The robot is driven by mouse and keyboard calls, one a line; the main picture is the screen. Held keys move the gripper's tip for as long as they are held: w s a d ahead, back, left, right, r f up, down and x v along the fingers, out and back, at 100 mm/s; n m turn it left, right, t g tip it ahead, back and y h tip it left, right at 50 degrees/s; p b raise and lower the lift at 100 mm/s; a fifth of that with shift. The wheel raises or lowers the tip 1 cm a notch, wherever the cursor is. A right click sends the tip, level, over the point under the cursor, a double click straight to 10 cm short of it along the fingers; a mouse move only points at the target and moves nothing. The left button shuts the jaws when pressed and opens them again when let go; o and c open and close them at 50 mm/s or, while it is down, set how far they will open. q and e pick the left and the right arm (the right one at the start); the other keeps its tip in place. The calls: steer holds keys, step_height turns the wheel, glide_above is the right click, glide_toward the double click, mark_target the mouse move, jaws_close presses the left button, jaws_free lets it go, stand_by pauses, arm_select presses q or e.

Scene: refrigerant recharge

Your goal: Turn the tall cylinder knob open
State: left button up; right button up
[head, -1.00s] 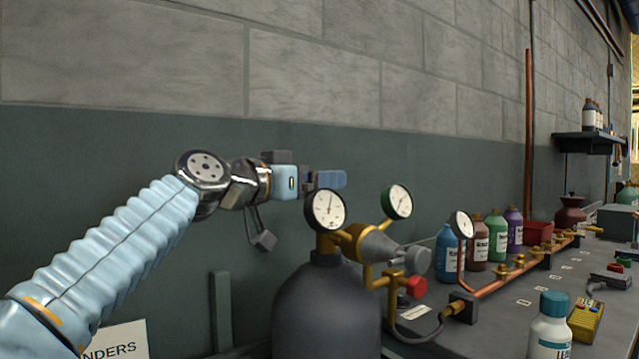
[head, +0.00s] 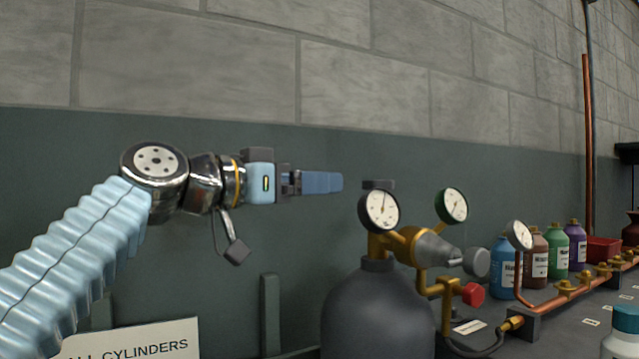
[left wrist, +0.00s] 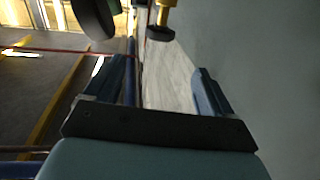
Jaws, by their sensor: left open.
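The tall dark grey cylinder (head: 377,315) stands at the lower middle of the head view, with a brass valve and gauges on top. Its dark knob (head: 378,184) shows just above and behind the front gauge (head: 379,211). My left gripper (head: 340,182) points right, its blue fingers level with the knob and a short gap to its left. In the left wrist view the gripper (left wrist: 157,85) is open and empty. A dark knob on a brass stem (left wrist: 160,33) lies ahead, beyond the fingertips and roughly between them. My right gripper is not in view.
A grey regulator knob (head: 476,263) and a red knob (head: 473,295) sit right of the valve. A copper manifold (head: 560,298) and several bottles stand on the bench at right. A cylinders sign (head: 135,347) is at lower left. The wall is behind my arm.

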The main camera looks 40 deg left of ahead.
mark_target(366, 184)
arm_select(q)
steer(key=w+a+m+g+h+p, duration=0.2)
steer(key=w+a+m+h, duration=0.1)
steer(key=w+a+h, duration=0.15)
steer(key=shift+m+g+h, duration=0.4)
steer(key=shift+m+h, duration=0.3)
steer(key=shift+h, duration=0.25)
steer(key=p+x, duration=0.2)
steer(key=x, duration=1.3)
steer(key=shift+d, duration=0.4)
